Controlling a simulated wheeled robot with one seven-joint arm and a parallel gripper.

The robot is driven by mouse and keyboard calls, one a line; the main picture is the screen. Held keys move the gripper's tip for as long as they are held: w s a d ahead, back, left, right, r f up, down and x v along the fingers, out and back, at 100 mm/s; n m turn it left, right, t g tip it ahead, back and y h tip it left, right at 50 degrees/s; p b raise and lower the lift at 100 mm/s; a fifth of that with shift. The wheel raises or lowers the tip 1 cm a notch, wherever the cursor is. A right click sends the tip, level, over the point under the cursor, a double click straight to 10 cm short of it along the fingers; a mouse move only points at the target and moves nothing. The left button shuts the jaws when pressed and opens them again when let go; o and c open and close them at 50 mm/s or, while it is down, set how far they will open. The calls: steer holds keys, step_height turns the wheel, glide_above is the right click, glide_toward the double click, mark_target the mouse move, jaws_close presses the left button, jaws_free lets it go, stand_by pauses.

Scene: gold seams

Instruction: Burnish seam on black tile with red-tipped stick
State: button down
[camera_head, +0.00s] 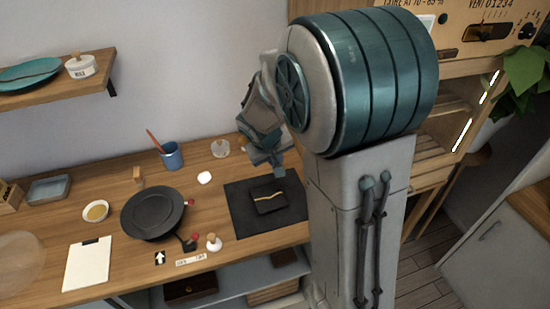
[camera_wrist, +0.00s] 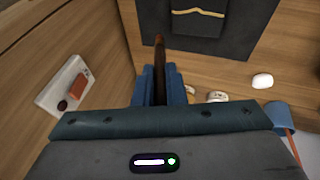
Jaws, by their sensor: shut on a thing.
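The black tile (camera_head: 268,197) lies on a dark mat (camera_head: 235,221), with a gold seam running across it. In the wrist view, the tile (camera_wrist: 197,18) and its pale gold seam show at the top edge, partly cut off. My gripper (camera_wrist: 160,74) is shut on a brown stick (camera_wrist: 160,58) between its blue fingers. In the head view, my gripper (camera_head: 272,160) hangs above the mat's back edge, behind the tile. The stick is not clear there.
A black pan-like dish (camera_head: 150,216) stands left of the mat, with small red-ended items beside it. A blue cup (camera_head: 171,155) with a brush, a white pebble-like piece (camera_head: 205,178) and a glass jar (camera_head: 220,148) stand behind. A small white bottle (camera_head: 214,243) is near the front edge.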

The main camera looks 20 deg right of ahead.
steer(key=shift+r, duration=0.15)
steer(key=shift+r+p, duration=1.45)
steer(key=shift+r, duration=0.7)
